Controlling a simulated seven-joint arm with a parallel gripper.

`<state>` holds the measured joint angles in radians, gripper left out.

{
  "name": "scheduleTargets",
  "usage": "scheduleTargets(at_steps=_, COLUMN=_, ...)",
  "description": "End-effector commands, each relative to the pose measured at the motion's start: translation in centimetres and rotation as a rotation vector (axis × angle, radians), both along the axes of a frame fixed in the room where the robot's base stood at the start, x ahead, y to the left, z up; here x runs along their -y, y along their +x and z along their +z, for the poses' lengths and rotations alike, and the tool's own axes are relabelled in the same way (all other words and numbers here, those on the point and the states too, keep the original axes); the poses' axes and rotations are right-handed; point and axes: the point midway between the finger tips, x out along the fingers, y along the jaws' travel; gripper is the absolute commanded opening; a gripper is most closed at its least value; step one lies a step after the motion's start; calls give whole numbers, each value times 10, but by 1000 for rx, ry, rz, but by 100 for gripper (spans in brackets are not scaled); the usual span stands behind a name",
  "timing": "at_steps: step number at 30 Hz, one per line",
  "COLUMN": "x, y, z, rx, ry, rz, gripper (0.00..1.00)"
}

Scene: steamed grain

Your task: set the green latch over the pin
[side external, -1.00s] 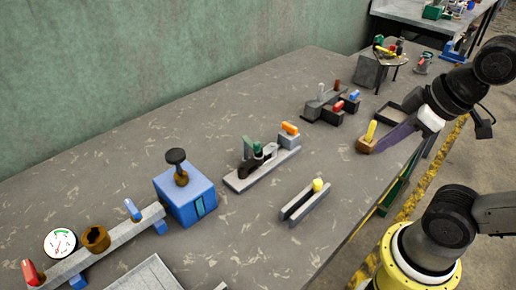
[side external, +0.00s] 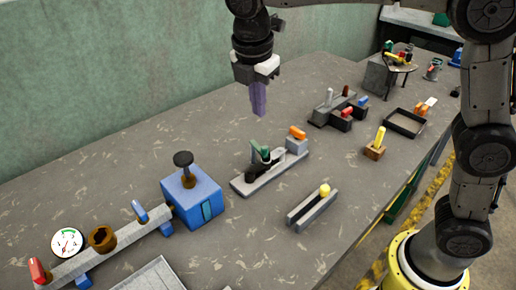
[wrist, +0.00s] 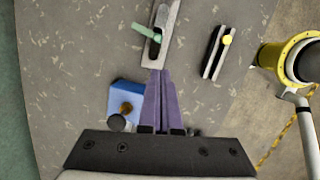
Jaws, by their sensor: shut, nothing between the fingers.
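The green latch (side external: 263,149) is on a long grey base (side external: 243,187) with black parts, near the middle of the table. In the wrist view the latch (wrist: 146,33) shows as a pale green bar slanting across the grey base (wrist: 174,12). I cannot make out the pin clearly. An orange piece (side external: 298,132) sits on a grey block at the base's right end. My gripper (side external: 259,114), with purple fingers, points down, shut and empty, raised above the table behind the latch. In the wrist view its fingertips (wrist: 160,72) appear near one end of the base.
A blue box (side external: 192,200) with a dark knob stands left of the base. A grey channel with a yellow ball (side external: 325,190) lies in front. A wooden block (side external: 374,152) holds a yellow piece to the right, near a dark tray (side external: 405,123). Bare table lies behind the latch.

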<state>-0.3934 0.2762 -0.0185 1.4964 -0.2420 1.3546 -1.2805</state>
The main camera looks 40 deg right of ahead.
Motion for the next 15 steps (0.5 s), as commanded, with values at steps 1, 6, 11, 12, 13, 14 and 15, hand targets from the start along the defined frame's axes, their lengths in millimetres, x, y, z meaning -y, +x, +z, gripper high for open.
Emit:
scheduleTargets(at_steps=1, x=-13, y=7, z=-13, rx=-22, ry=-13, rz=22, gripper=0)
scheduleTargets(at_steps=6, x=-36, y=10, z=-44, rx=-79, ry=-39, rz=66, gripper=0)
scheduleTargets(at_steps=11, x=-41, y=8, z=-55, rx=-89, ry=-44, rz=80, gripper=0)
scheduleTargets(at_steps=12, x=-39, y=9, z=-59, rx=-90, ry=-44, rz=79, gripper=0)
scheduleTargets(at_steps=13, x=-38, y=9, z=-63, rx=-90, ry=-44, rz=79, gripper=0)
scheduleTargets(at_steps=14, x=-37, y=9, z=-67, rx=-92, ry=-46, rz=78, gripper=0)
scheduleTargets(at_steps=15, x=-35, y=9, z=-73, rx=-91, ry=-45, rz=78, gripper=0)
